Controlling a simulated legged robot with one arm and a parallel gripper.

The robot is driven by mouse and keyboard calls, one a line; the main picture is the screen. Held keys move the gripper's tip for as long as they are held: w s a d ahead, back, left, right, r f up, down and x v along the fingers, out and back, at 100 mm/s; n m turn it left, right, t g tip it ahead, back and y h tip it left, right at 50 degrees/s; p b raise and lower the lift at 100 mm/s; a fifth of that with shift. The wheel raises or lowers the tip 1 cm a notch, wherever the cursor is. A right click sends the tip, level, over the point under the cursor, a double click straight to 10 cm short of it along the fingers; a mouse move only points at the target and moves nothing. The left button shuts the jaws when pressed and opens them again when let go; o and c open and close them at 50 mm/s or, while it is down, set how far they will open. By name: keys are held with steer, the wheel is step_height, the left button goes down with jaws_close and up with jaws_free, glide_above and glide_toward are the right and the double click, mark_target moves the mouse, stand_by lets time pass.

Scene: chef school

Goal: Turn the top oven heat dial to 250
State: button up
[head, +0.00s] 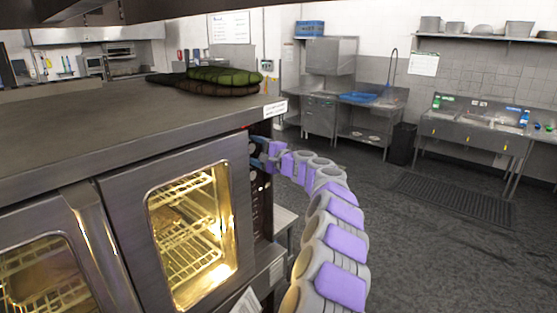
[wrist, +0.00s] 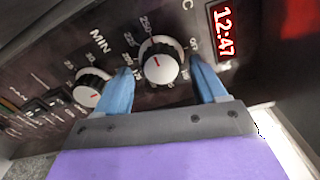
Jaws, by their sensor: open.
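The heat dial (wrist: 161,65) shows in the wrist view. It is a round knob with a white face and a red mark, ringed by numbers, with 250 at its upper left. The red mark points up and slightly left in the picture. My gripper (wrist: 161,80) is open, with one blue finger on each side of the dial. I cannot tell whether the fingers touch it. In the head view my gripper (head: 263,160) is at the control panel on the oven's (head: 110,225) right edge, and the dial is hidden there.
A timer dial (wrist: 92,88) marked MIN is left of my gripper, and a red display (wrist: 223,28) reading 12:47 is at the upper right. Green and brown cloths (head: 222,76) lie on the oven top. Sinks (head: 478,122) stand along the far wall. The floor (head: 430,240) at right is clear.

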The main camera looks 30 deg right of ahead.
steer(key=b+v, duration=0.2)
steer(key=v, duration=1.4)
steer(key=shift+s+d, duration=0.25)
steer(key=shift+s, duration=0.1)
